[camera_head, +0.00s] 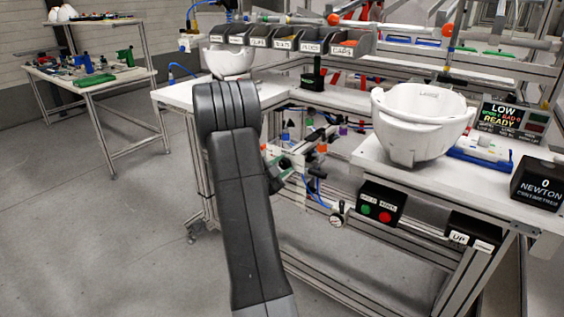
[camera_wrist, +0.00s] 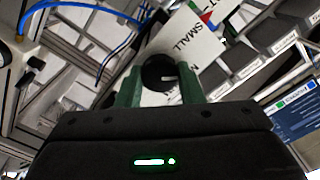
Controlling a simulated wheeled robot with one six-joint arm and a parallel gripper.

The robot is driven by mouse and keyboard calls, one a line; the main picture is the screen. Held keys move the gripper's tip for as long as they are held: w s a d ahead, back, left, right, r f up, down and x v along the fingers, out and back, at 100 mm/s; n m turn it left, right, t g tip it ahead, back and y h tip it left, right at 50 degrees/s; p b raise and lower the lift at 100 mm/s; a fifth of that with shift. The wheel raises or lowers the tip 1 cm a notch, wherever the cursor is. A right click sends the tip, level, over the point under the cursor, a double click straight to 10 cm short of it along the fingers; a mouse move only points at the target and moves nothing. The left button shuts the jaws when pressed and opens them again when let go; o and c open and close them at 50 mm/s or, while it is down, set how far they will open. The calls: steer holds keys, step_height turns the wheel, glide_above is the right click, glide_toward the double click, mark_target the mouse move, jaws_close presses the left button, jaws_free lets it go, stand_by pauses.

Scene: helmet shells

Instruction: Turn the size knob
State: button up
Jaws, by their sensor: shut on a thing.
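The size knob (camera_wrist: 157,72) is a round black knob with a white pointer line, in the upper middle of the wrist view. It sits on a white plate (camera_wrist: 205,45) marked SMALL, with more lettering partly hidden. My gripper (camera_wrist: 161,82) has its two green fingers on either side of the knob, shut on it. The pointer line lies roughly level in this view, toward the right finger. In the head view, my dark arm reaches forward and hides most of the gripper and the knob.
A second white shell (camera_head: 230,62) stands on the back bench. A row of labelled grey bins (camera_head: 284,43) is above it. Blue hoses (camera_wrist: 95,12) run close to the gripper. Floor at left is clear.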

steer(key=n+p, duration=0.2)
steer(key=n, duration=0.2)
steer(key=shift+r+n+p, duration=0.15)
steer(key=shift+n+p, duration=0.15)
steer(key=shift+p, duration=0.05)
steer(key=shift+n+p, duration=0.9)
steer(key=shift+n, duration=0.7)
steer(key=shift+f+n, duration=0.2)
steer(key=shift+n, duration=0.1)
steer(key=o, duration=1)
steer(key=shift+c, duration=0.2)
steer(key=v, duration=1.4)
